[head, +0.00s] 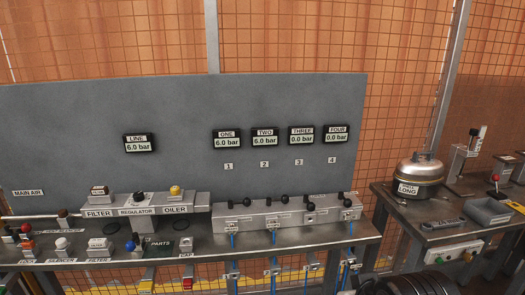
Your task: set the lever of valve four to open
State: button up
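Valve four (347,216) is at the right end of a long grey valve block on the bench. Two small black knobs (347,203) stand at its top, one slightly behind the other. I cannot tell which knob belongs to its lever or which way the lever is turned. The plate marked 4 (332,161) is on the grey panel above. The FOUR display (337,135) reads 0.0 bar. My gripper cannot be made out in this view.
Displays ONE (227,139) and TWO (265,138) read 6.0 bar; THREE (301,135) reads 0.0 bar. Similar black knobs line the block to the left. Blue hoses (233,250) hang below. A metal pot (419,170) stands on the right table. Dark curved shapes (415,284) fill the bottom right.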

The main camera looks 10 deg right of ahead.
aim_at(347, 202)
jog(key=i+l, duration=0.15)
jog(key=i, duration=0.25)
jog(key=i+l, duration=0.1)
jog(key=i, duration=0.3)
jog(key=i+l, duration=0.15)
jog(key=i, duration=0.25)
